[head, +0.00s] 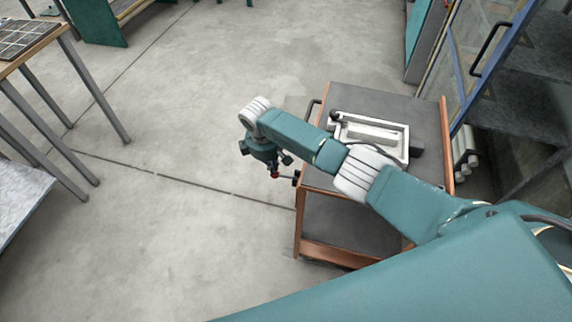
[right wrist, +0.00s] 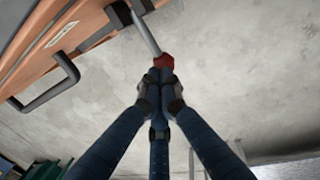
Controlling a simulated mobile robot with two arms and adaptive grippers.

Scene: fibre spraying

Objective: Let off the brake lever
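The brake lever is a silver rod (right wrist: 146,34) with a red knob (right wrist: 164,61), seen in the right wrist view coming from a black mount on the orange cart edge. My right gripper (right wrist: 160,84) has its dark fingers drawn together around the red knob, and red shows between them. The cart has a grey top, an orange frame and a lower shelf. My left gripper is not in view.
A pale tray (head: 403,160) lies on the cart top. A dark push handle (right wrist: 52,92) sticks out from the cart edge near the lever. A blue-framed glass cabinet (head: 462,75) stands right of the cart. Bare floor (head: 180,190) is free to the left, up to tables.

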